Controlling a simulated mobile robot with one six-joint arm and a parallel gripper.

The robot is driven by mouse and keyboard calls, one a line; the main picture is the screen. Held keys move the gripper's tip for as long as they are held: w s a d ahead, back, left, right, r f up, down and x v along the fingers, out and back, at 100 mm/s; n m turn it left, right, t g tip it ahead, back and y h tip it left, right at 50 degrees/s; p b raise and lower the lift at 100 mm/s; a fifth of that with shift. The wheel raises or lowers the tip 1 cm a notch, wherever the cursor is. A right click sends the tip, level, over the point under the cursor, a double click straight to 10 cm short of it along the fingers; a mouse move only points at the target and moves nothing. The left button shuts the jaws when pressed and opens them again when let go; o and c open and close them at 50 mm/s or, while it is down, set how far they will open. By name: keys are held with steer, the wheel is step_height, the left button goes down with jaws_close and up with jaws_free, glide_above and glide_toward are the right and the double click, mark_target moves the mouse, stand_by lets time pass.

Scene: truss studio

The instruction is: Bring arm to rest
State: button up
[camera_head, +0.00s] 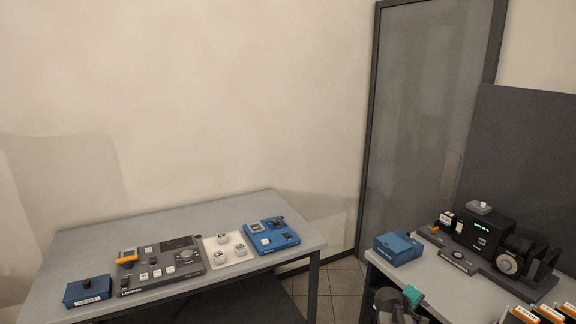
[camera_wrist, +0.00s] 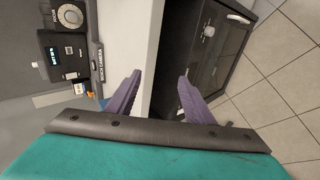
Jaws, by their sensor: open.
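My gripper (camera_wrist: 160,76) shows in the wrist view with two purple fingers spread apart and nothing between them. The fingers extend past the table's edge, over a dark cabinet front and the tiled floor. In the head view, part of my arm with a teal piece shows at the bottom, beside the near edge of the right table (camera_head: 460,300). The fingers cannot be made out there.
The right table bears a blue box (camera_head: 398,248) and a black camera device (camera_head: 484,236), also in the wrist view (camera_wrist: 62,58). Orange-topped items (camera_head: 550,314) stand at its near corner. The left table (camera_head: 70,240) holds a grey control panel (camera_head: 160,266) and a blue device (camera_head: 271,236). Tiled floor (camera_wrist: 270,80) is clear.

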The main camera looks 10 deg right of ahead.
steer(key=s+a+f+m+g+y, duration=0.1)
steer(key=s+a+f+y, duration=0.3)
steer(key=a, duration=0.9)
steer(key=s+a+f+m+g+y, duration=0.15)
steer(key=a+f, duration=0.45)
steer(key=a, duration=0.6)
steer(key=s+a+f+m+g+y, duration=0.15)
steer(key=a+f+y, duration=0.3)
steer(key=a, duration=0.85)
steer(key=s+f+g+b, duration=0.1)
steer(key=s+f+b, duration=0.6)
steer(key=f, duration=0.6)
steer(key=s+f+g+b, duration=0.2)
steer(key=s+f+b, duration=0.5)
steer(key=s+f, duration=0.3)
steer(key=s+f+g+h+b, duration=0.1)
steer(key=s+f+b, duration=0.7)
steer(key=f, duration=0.8)
steer(key=shift+s+d+f+g, duration=0.3)
steer(key=shift+s+d+g, duration=0.15)
steer(key=shift+g, duration=0.15)
